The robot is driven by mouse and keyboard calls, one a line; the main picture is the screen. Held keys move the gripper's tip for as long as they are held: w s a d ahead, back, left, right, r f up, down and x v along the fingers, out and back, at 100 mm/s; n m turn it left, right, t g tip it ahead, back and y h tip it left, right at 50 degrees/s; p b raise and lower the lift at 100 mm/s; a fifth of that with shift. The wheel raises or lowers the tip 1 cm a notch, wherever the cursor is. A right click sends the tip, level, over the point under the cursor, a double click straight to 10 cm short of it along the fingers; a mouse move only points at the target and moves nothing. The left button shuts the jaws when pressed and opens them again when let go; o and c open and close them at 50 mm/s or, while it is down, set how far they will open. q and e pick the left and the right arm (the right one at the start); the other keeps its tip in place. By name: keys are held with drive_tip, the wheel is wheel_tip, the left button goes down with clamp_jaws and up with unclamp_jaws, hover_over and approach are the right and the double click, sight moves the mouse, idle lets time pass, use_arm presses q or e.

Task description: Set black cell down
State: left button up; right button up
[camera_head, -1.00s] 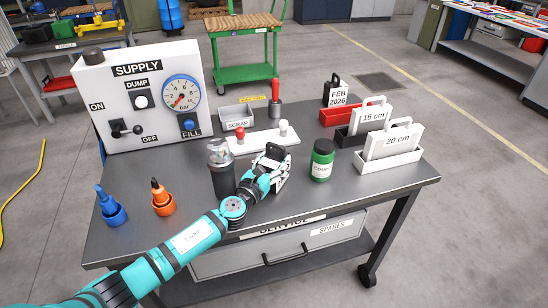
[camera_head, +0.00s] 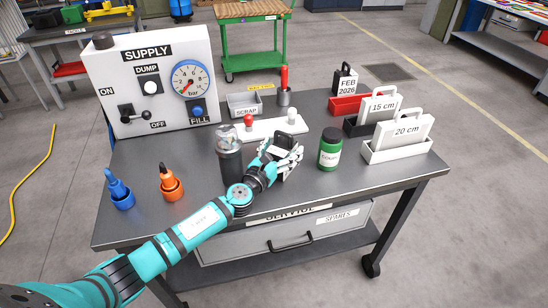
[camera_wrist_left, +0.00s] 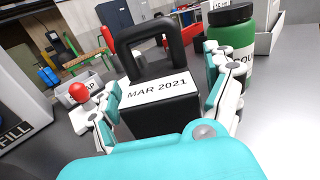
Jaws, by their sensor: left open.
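The black cell (camera_wrist_left: 160,108) is a dark block with a loop handle and a white top label reading MAR 2021. In the left wrist view it is upright between the spread fingers of my left gripper (camera_wrist_left: 165,100), with gaps on both sides. In the head view my left gripper (camera_head: 281,156) is low over the table, and the dark handle of the black cell (camera_head: 284,140) shows at it. The fingers hide the cell's base, so I cannot tell exactly how it meets the table (camera_head: 300,200). My right gripper is not in view.
A green jar (camera_head: 329,150) stands close right of the gripper, and a clear-topped dark cylinder (camera_head: 231,160) close left. Behind is a white plate (camera_head: 268,130) with red and white knobs. The front right tabletop is clear.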

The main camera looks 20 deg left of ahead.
use_arm(q)
drive_tip(key=s, duration=0.4)
drive_tip(key=s+a, duration=0.1)
drive_tip(key=s, duration=0.2)
drive_tip(key=s+a, duration=0.1)
drive_tip(key=s, duration=0.3)
drive_tip(key=shift+s+a, duration=0.1)
drive_tip(key=shift+s, duration=0.2)
